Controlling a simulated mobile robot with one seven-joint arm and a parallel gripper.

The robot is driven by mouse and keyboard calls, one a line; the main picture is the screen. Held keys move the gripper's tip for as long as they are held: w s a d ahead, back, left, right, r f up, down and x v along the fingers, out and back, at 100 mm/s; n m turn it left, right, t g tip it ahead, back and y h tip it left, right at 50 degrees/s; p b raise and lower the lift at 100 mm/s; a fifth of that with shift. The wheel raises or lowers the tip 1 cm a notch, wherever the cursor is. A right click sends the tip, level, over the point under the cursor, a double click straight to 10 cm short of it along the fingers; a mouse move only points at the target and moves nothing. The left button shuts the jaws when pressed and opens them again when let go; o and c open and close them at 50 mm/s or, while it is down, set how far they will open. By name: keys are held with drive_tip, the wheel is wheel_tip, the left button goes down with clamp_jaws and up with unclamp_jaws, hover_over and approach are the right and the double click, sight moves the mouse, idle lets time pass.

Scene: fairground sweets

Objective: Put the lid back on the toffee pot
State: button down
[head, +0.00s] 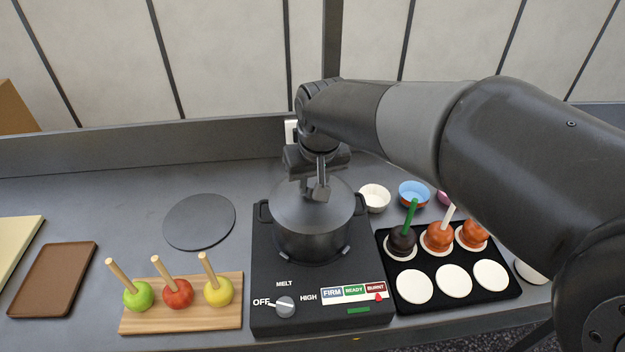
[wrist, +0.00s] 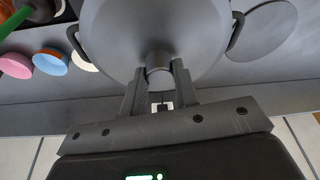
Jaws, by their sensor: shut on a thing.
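The toffee pot (head: 312,244) is dark grey with two side handles and stands on a black hot plate (head: 265,300). The round grey lid (head: 285,207) lies over the pot's mouth in the head view, looking level. I cannot tell whether it rests fully on the rim. My gripper (head: 318,190) is above the lid. In the wrist view my gripper (wrist: 159,88) has its two fingers on either side of the lid's knob (wrist: 159,62), shut on it. The lid (wrist: 150,25) hides the pot's inside, and the pot's handles stick out at both sides.
A round dark disc (head: 199,222) lies bare at left. A wooden board (head: 135,318) holds three apples on sticks in front. A black tray (head: 455,298) with coated apples and white discs is at right. Bowls (head: 374,197) stand behind. The dial (head: 285,306) points towards OFF.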

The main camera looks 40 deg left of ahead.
drive_tip(key=c, duration=0.6)
unclamp_jaws()
drive_tip(key=shift+o, duration=0.2)
drive_tip(key=shift+r, duration=3.55)
clamp_jaws()
drive_tip(key=shift+f, duration=0.1)
